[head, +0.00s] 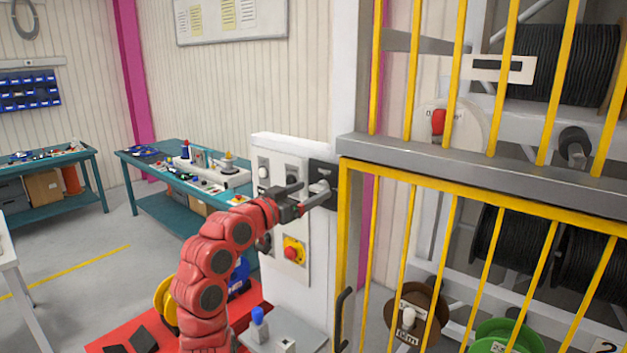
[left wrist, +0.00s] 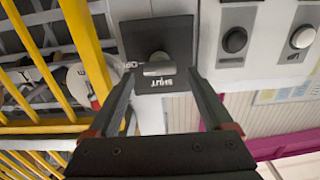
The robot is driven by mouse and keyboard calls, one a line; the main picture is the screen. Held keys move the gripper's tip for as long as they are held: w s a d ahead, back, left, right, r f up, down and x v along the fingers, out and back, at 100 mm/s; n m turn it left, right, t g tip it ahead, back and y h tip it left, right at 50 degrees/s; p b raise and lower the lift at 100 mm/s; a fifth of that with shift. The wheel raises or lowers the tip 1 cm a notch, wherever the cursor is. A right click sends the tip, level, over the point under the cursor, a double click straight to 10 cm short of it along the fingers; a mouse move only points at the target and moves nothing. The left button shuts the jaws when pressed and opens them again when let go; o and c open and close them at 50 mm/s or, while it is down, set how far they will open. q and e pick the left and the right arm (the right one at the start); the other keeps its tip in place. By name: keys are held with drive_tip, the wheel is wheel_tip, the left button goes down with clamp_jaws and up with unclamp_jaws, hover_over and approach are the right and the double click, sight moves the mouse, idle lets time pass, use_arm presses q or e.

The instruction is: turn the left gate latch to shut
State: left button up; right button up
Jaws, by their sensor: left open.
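The gate latch is a black plate (left wrist: 181,35) with a grey round knob and short bar handle (left wrist: 159,69). In the head view the latch (head: 321,186) sits on the white post beside the yellow gate (head: 345,250). My left gripper (head: 308,194) is open, its fingers pointing at the plate. In the left wrist view its fingertips stand on either side of the handle, with gaps visible. Whether they touch the plate is unclear. My right gripper is not in view.
A white control panel (head: 290,220) with knobs and a red stop button (head: 294,250) stands just left of the latch. Yellow bars and a grey rail (head: 480,172) close off the right, with cable reels behind. A teal workbench (head: 150,195) stands further back.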

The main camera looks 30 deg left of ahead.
use_arm(q)
drive_tip(key=shift+w, duration=1.05)
clamp_jaws()
